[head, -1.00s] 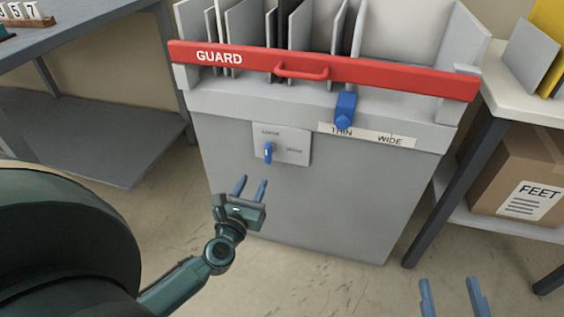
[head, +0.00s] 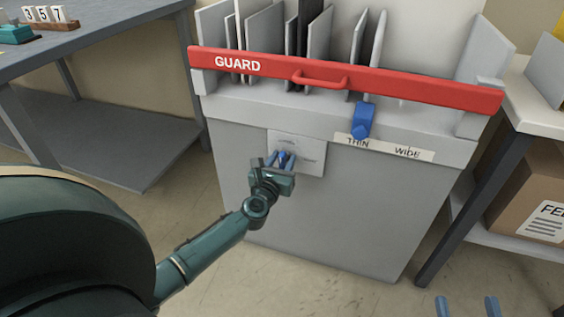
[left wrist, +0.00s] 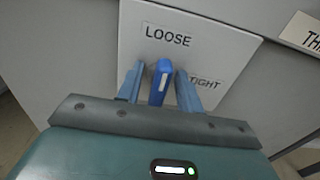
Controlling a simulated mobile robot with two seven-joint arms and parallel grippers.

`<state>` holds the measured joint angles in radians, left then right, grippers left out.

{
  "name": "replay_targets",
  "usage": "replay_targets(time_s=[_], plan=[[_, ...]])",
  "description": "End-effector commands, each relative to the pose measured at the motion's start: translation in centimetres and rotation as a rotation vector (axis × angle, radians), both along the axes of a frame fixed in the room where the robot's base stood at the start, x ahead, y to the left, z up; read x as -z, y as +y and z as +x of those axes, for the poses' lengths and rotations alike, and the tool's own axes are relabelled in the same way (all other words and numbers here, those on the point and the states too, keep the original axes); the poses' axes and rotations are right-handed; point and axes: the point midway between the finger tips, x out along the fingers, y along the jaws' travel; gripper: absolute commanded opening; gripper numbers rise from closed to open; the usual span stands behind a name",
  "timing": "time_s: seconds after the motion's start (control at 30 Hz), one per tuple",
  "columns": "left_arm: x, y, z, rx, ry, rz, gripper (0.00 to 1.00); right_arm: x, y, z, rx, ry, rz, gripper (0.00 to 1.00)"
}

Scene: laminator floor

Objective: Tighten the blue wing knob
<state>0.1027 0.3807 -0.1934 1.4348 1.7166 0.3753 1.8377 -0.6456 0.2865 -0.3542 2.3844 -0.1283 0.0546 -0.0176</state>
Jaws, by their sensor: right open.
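The blue wing knob (left wrist: 161,82) is on a pale plate (left wrist: 222,50) marked LOOSE above and TIGHT to the right. Its wing stands nearly upright, pointing toward LOOSE. My left gripper (head: 284,157) is at the plate, and its fingers partly hide the knob in the head view. In the left wrist view, the left gripper (left wrist: 159,88) has one finger on each side of the knob, with narrow gaps showing. My right gripper (head: 467,305) is open and empty at the bottom edge of the head view, away from the machine; only its fingertips show.
The plate is on the front of a grey machine (head: 320,215). A red GUARD bar (head: 420,88) with a handle crosses above it. A blue slider (head: 363,120) sits above the THIN and WIDE label. A grey table (head: 90,42) stands left, a shelf with a cardboard box (head: 530,200) right.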

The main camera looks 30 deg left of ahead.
Motion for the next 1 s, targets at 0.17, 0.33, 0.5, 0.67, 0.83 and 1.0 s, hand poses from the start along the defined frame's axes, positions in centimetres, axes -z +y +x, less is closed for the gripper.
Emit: replay_targets(time_s=[0.17,0.33,0.5,0.67,0.83,1.0], plan=[[0.02,0.00,-0.01,0.000,0.001,0.001,0.36,-0.10,0.06,-0.02,-0.002,-0.001,0.001,0.49],[0.02,-0.02,-0.03,0.000,0.001,0.001,0.24,-0.15,0.10,-0.01,-0.003,-0.003,0.002,0.49],[0.03,-0.02,-0.04,0.000,0.001,0.001,0.10,-0.19,0.10,-0.01,-0.004,-0.004,0.002,0.49],[0.03,-0.02,-0.05,0.000,0.002,0.003,0.06,-0.23,0.11,-0.01,-0.004,-0.005,0.003,0.49],[0.01,-0.06,-0.06,-0.001,0.008,0.030,0.06,-0.41,0.11,-0.01,-0.004,-0.007,0.000,0.49],[0.01,-0.12,-0.07,-0.001,0.028,0.102,0.06,-0.76,0.08,0.00,-0.002,-0.013,-0.007,0.49]])
